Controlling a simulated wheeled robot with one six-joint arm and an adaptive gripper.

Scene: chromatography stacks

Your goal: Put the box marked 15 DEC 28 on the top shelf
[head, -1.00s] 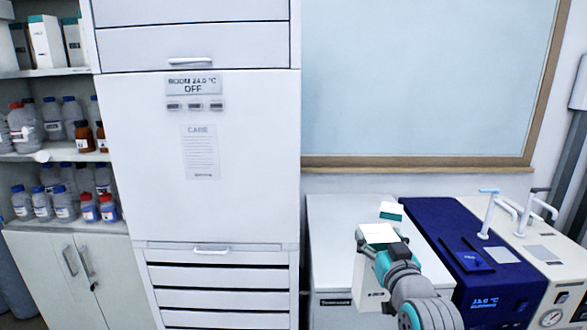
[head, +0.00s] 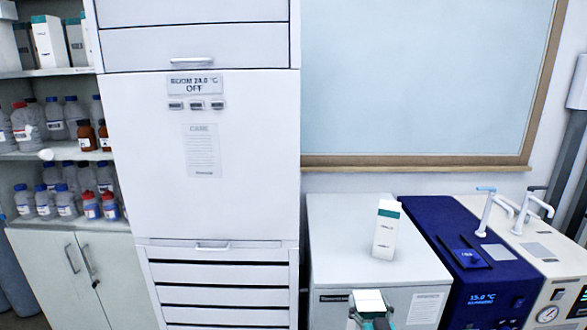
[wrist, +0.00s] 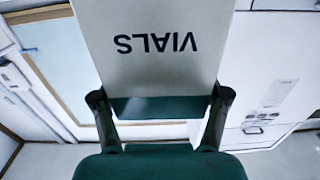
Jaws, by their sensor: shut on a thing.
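My gripper (wrist: 159,98) is shut on a white box (wrist: 155,45) with a teal band and the upside-down word VIALS in the wrist view. In the head view this held box (head: 368,299) shows its pale top at the bottom edge, in front of a white cabinet. No date is readable on it. A second white box (head: 384,238) with a teal top stands upright on the white cabinet (head: 340,230); its print is too small to read. The upper shelf (head: 45,72) at the far left holds several white, teal-topped boxes (head: 47,42).
Lower shelves hold several bottles (head: 76,112). A tall white cabinet (head: 200,215) stands between the shelves and the bench units.

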